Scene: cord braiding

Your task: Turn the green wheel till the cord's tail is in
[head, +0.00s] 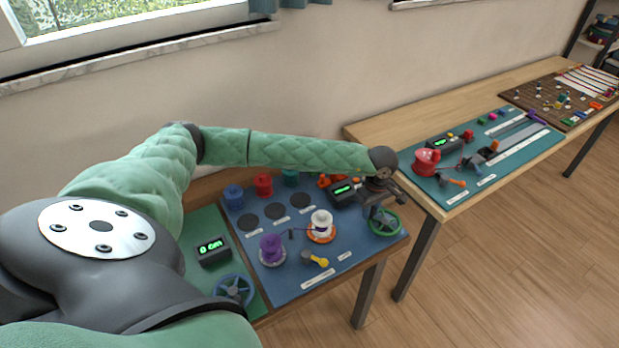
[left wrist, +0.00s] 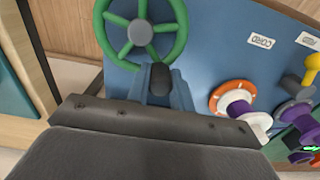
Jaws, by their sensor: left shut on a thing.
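The green wheel (head: 385,222) stands at the right end of the blue board, and its rim, spokes and grey hub show at the top of the left wrist view (left wrist: 181,38). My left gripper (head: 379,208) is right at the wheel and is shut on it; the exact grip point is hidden. A white spool (head: 321,222) stands on an orange ring left of the wheel. It also shows in the left wrist view (left wrist: 258,121), with purple on it. I cannot make out the cord's tail. My right gripper is not in view.
A purple spool (head: 271,248) and a yellow-knobbed crank (head: 316,259) stand on the blue board (head: 300,283). A display (head: 343,190) with green digits is behind the wheel. A blue wheel (head: 234,289) is on the green board at left. Another table (head: 447,213) stands to the right.

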